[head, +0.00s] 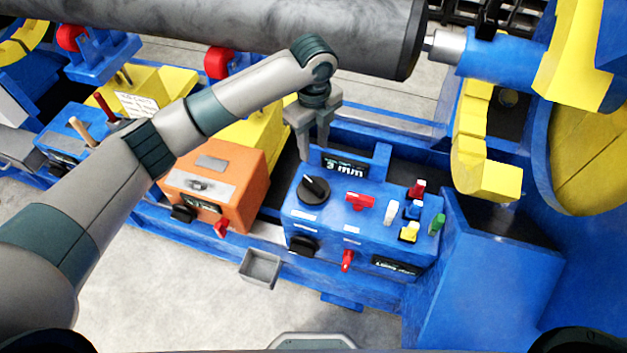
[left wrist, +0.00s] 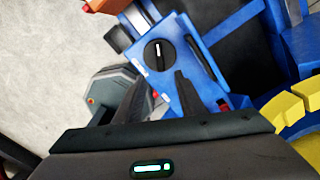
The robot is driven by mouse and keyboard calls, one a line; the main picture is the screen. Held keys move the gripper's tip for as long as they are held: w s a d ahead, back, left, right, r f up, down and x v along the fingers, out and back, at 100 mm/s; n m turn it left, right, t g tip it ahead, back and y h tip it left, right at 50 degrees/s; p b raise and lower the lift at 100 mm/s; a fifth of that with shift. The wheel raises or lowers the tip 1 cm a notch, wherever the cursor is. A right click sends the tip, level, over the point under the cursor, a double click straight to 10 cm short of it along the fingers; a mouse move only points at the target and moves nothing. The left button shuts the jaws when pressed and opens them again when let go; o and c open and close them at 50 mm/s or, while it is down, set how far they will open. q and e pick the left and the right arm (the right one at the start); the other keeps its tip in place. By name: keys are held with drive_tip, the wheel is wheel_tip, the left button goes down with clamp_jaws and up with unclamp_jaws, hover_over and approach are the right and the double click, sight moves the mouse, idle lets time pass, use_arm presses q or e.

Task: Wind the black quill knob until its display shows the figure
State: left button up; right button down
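A round black knob (head: 313,190) with a white pointer line sits on top of the blue control box (head: 330,228), at its left end. A small dark display (head: 345,167) behind it reads "3 mm". The labels are too small to read. My left gripper (head: 313,151) is above the back left of the box, pointing down, its fingers apart and empty. In the left wrist view the knob (left wrist: 158,53) lies beyond the tips of the two spread fingers (left wrist: 158,80), not touched by them. My right gripper is not in view.
Red, white, blue, yellow and green controls stand on the box's right half, including a red handle (head: 360,201). Another black knob (head: 303,246) and a red lever (head: 347,260) are on its front. An orange box (head: 215,180) stands left; a large grey cylinder (head: 230,25) lies behind.

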sight(314, 183)
use_arm(q)
wheel_tip(314, 183, down, 17)
drive_tip(key=p, duration=0.3)
drive_tip(key=shift+r, duration=0.15)
idle(0.3)
clamp_jaws()
